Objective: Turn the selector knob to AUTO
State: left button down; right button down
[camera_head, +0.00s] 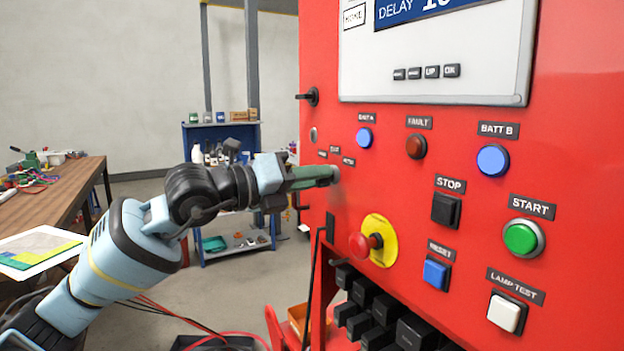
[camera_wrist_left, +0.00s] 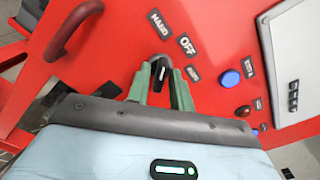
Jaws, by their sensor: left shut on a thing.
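The selector knob (camera_wrist_left: 160,68) is black with a white mark and shows in the left wrist view between the two green fingers of my left gripper (camera_wrist_left: 161,88). The fingers are closed on its sides. The labels HAND (camera_wrist_left: 158,24), OFF (camera_wrist_left: 186,44) and AUTO (camera_wrist_left: 193,73) sit around it on the red panel. I cannot tell which label the white mark points to. In the head view my left gripper (camera_head: 331,175) reaches the panel from the left and hides the knob. My right gripper is not in view.
The red panel (camera_head: 590,180) carries a red emergency stop (camera_head: 364,244) on a yellow plate below the gripper, plus several push buttons. A dark handle (camera_wrist_left: 72,30) stands out near the knob. A wooden table (camera_head: 75,185) is at left, a blue shelf (camera_head: 222,136) behind.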

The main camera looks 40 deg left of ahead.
pick_arm(q)
jog(key=shift+m+b, duration=0.7)
jog(key=shift+m, duration=8.3)
jog(key=c, duration=1.5)
grip_release()
